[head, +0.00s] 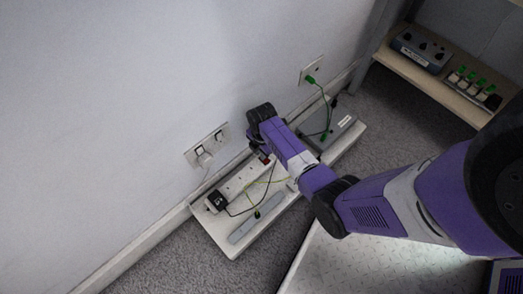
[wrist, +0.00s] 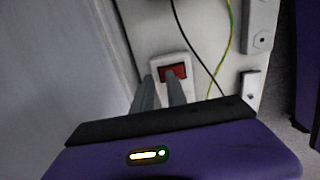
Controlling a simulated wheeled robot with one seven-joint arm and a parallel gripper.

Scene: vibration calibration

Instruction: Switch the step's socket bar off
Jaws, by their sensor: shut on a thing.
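A white socket bar (head: 235,183) lies on a white board (head: 230,243) along the wall, with a black plug (head: 216,201) near its left end. At its other end is a red switch (head: 265,159), which also shows in the wrist view (wrist: 174,72). My gripper (wrist: 162,90) has its two grey fingers close together at the switch, closed on it. The fingertips cover the lower edge of the switch. Whether the rocker is on or off cannot be told. In the head view my arm hides the fingers.
A wall socket (head: 207,147) with a white plug and another (head: 312,70) with a green plug are above. A grey box (head: 332,128) and a grey strip (head: 256,219) share the board. Black and yellow-green cables lie close by. A chequered metal plate (head: 340,265) is in front.

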